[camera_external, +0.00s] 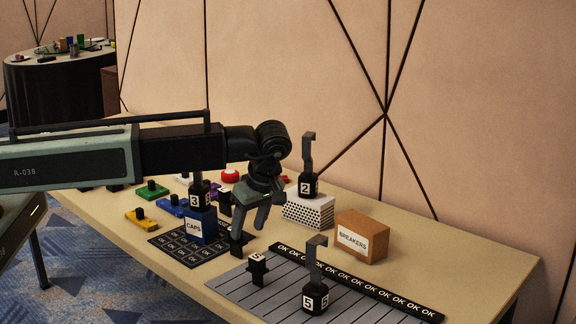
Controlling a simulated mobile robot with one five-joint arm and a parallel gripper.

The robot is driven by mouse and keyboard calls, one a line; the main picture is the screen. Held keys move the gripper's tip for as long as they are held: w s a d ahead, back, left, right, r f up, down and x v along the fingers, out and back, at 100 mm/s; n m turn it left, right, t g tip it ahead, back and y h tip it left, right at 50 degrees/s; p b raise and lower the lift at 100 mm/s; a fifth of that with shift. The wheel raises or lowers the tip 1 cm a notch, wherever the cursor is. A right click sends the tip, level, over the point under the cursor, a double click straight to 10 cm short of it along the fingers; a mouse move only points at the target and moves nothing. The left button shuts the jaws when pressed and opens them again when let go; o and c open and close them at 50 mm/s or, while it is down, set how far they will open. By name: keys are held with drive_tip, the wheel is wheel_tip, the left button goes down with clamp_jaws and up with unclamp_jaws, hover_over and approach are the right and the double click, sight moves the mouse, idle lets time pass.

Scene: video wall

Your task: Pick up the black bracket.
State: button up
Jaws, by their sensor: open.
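Several black pieces with upright stems or hooks could be the black bracket; I cannot tell which one is meant. One marked 2 (310,185) stands on a white perforated box. One marked 5 (316,298), with a tall grey hook, stands at the front of the grey striped mat. A shorter black piece (258,268) stands behind it on the mat. One marked 3 (199,197) stands on the blue CAPS box.
The brown SPEAKERS box (362,238) is right of the white box (308,211). The blue CAPS box (201,226) stands on a black grid mat (165,240). An OK strip (355,283) edges the grey mat (245,287). The table's right end is clear.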

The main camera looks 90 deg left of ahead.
drive_tip(key=n, duration=0.2)
hover_over(242, 244)
wheel_tip(242, 244, down, 3)
drive_tip(key=b, duration=0.3)
drive_tip(key=shift+f, duration=0.2)
drive_tip(key=shift+g, duration=0.3)
drive_tip(key=b+x, duration=0.4)
drive_tip(key=x, duration=0.1)
drive_tip(key=shift+s+a+b, duration=0.15)
drive_tip(key=shift+a+b, duration=0.1)
drive_tip(key=shift+b, duration=0.15)
drive_tip(key=shift+r, duration=0.15)
clamp_jaws()
